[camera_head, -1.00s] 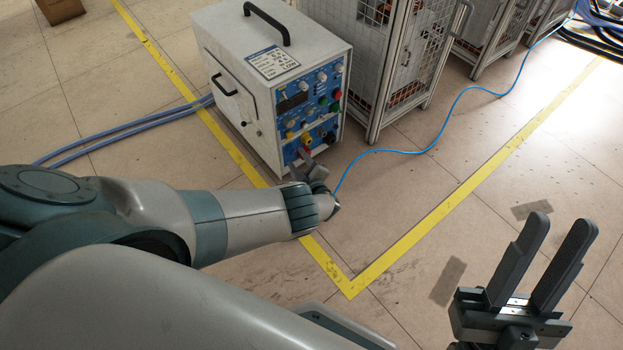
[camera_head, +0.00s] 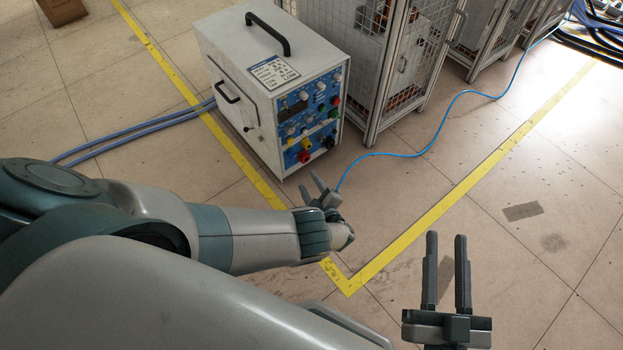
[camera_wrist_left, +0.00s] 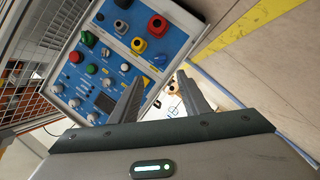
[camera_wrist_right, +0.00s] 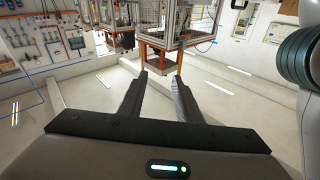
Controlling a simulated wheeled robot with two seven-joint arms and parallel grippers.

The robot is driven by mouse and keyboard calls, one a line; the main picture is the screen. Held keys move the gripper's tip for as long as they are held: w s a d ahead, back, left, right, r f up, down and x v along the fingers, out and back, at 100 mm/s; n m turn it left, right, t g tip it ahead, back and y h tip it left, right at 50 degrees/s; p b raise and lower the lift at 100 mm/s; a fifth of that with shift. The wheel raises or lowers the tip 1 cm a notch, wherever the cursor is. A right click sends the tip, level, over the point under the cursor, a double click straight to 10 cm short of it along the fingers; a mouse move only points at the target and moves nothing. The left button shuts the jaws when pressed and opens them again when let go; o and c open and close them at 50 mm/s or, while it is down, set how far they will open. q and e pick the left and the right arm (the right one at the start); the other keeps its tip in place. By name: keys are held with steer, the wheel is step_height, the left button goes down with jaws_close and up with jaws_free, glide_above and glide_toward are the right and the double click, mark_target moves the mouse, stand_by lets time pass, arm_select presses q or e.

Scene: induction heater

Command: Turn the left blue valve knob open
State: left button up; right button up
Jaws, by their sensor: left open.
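The white heater box (camera_head: 235,60) has a blue control panel (camera_head: 313,105) on its front with several knobs and sockets. In the left wrist view the panel (camera_wrist_left: 122,60) appears turned round, with red, yellow, black and green parts and several small pale knobs. I cannot tell which part is the left blue valve knob. My left gripper (camera_head: 314,182) is open and empty, low in front of the box and apart from the panel. Its two fingers (camera_wrist_left: 160,80) show apart in the left wrist view. My right gripper (camera_head: 446,245) is open and empty, over the floor at lower right.
A mesh cage (camera_head: 375,60) stands close to the box's right side. A thin blue cable (camera_head: 440,130) runs over the floor from near my left gripper to the back right. Blue hoses (camera_head: 130,130) run to the box's left. Yellow tape (camera_head: 420,227) marks the floor, which is open at right.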

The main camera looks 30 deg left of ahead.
arm_select(q)
steer(key=shift+p+v, duration=0.3)
steer(key=shift+v, duration=0.55)
arm_select(e)
steer(key=shift+w+d+f+g+h, duration=0.15)
steer(key=shift+f+g, duration=0.25)
steer(key=shift+f, duration=0.35)
steer(key=shift+w+d+f+g+h, duration=0.15)
steer(key=shift+f+g, duration=0.25)
steer(key=shift+f, duration=0.35)
steer(key=shift+a, duration=0.1)
